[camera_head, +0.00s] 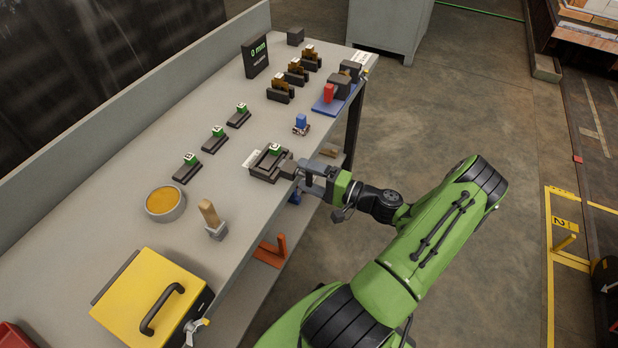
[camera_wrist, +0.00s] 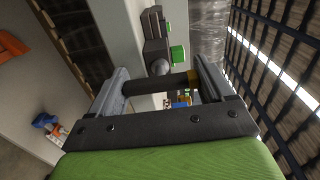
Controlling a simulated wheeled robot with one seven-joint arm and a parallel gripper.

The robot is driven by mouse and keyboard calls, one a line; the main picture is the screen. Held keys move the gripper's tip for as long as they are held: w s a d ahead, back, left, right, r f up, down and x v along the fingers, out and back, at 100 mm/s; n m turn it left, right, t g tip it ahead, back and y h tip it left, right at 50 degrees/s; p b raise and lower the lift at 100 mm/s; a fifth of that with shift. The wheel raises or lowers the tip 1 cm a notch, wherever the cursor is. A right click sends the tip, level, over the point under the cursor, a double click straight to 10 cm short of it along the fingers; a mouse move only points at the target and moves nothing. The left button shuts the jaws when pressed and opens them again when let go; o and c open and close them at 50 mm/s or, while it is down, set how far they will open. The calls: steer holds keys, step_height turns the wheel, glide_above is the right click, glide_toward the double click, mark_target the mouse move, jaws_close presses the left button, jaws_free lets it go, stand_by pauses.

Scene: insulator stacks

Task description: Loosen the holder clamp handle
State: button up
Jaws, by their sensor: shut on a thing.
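The holder (camera_head: 265,174) is a dark clamp base near the bench's right edge, with a green, white-topped block (camera_head: 274,149) in it. In the wrist view the holder (camera_wrist: 153,28) and green block (camera_wrist: 177,53) are ahead of my gripper. The clamp handle (camera_wrist: 148,86) is a dark bar lying crosswise between my fingers, below a grey round end of the holder. My gripper (camera_head: 296,171) is at the holder's edge side; in the wrist view it (camera_wrist: 160,82) is shut on the handle, one finger at each end. The handle is hard to make out in the head view.
Several similar dark holders stand along the bench (camera_head: 130,225). A small blue-topped part (camera_head: 301,122) is close behind my gripper. A yellow box (camera_head: 150,300), a round dish (camera_head: 165,204) and a wooden-handled tool (camera_head: 211,218) are nearer. Open floor lies right of the bench.

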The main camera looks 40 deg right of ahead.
steer(key=shift+f+n, duration=0.1)
steer(key=shift+n, duration=0.4)
steer(key=o, duration=0.9)
steer(key=shift+o, duration=0.2)
steer(key=shift+s, duration=0.1)
steer(key=p+v, duration=0.1)
steer(key=v, duration=1.4)
steer(key=shift+s+p, duration=0.3)
steer(key=shift+p, duration=0.1)
steer(key=shift+d, duration=0.1)
